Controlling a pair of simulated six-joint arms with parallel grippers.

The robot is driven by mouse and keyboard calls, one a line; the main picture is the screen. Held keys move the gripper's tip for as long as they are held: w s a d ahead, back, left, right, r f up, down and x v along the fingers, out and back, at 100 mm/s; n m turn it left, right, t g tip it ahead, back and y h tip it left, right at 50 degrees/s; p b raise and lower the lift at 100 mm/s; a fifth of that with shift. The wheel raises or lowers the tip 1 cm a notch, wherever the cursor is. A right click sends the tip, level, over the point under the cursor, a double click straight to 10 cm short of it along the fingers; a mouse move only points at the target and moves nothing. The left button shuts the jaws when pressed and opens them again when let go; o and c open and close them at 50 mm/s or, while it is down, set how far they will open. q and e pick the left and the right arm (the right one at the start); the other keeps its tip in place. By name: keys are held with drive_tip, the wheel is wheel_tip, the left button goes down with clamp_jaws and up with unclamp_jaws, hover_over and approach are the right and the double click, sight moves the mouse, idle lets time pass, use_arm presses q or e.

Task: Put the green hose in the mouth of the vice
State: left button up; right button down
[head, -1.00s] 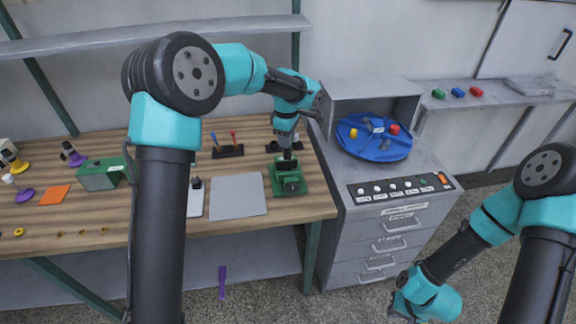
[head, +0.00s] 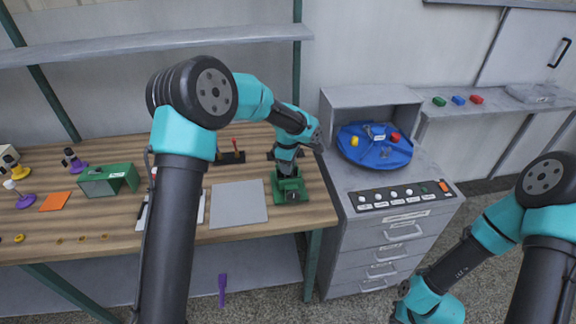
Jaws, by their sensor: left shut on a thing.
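The vice (head: 289,191) is the green block at the right front of the wooden workbench, beside the grey sheet. My left gripper (head: 287,174) points down right over the vice. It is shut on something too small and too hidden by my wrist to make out. I cannot pick out the green hose; whether it lies in the jaws or in the vice's mouth does not show. My right arm is at the lower right, pointing down, with its gripper's fingers cut off by the picture's bottom edge.
A grey sheet (head: 238,204) lies left of the vice. A grey drawer cabinet (head: 385,245) with a blue round tray (head: 372,155) stands right of the bench.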

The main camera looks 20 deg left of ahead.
use_arm(q)
drive_tip(key=shift+f, duration=0.2)
drive_tip(key=o, duration=0.9)
drive_tip(key=shift+r, duration=0.1)
wheel_tip(320, 180, up, 12)
drive_tip(key=shift+r, duration=0.1)
idle(0.6)
